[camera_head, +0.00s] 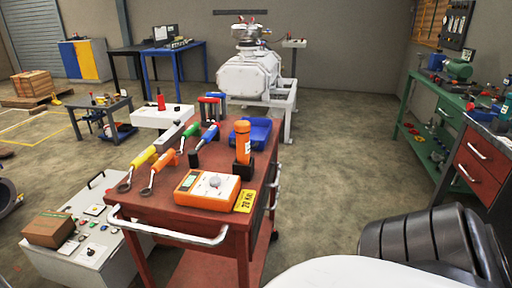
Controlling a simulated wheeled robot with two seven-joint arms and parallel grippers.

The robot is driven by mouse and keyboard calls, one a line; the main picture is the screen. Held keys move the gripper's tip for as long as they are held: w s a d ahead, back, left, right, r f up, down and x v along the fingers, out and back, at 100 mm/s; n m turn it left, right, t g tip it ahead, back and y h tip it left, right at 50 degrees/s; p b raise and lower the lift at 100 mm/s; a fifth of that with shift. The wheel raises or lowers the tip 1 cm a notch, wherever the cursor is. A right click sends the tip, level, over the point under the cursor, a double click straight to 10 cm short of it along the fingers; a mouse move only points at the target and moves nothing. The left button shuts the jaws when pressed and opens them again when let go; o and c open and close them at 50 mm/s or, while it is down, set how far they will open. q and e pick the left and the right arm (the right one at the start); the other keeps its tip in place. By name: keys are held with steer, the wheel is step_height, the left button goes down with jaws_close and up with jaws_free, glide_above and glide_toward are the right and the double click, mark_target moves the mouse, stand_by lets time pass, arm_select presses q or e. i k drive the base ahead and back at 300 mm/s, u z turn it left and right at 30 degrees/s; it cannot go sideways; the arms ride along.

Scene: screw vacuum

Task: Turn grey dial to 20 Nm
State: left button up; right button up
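The grey dial (215,182) sits on the white top face of an orange torque device (190,197). The device lies on the near end of a red tool cart (160,208). A small display (188,182) is left of the dial; its reading is too small to tell. A yellow tag (245,201) beside the device reads 20 Nm. The dial's pointer setting cannot be made out.
Wrenches with yellow (140,162), orange and green handles lie left on the cart. An orange power tool (242,142) stands behind the device, near a blue tray (254,132). A silver handle (165,234) runs along the cart's front. Open floor lies right of the cart.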

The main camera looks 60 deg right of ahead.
mark_target(214, 181)
steer(key=u, duration=0.8)
steer(key=k, duration=1.05)
steer(key=z, duration=1)
steer(key=i, duration=0.45)
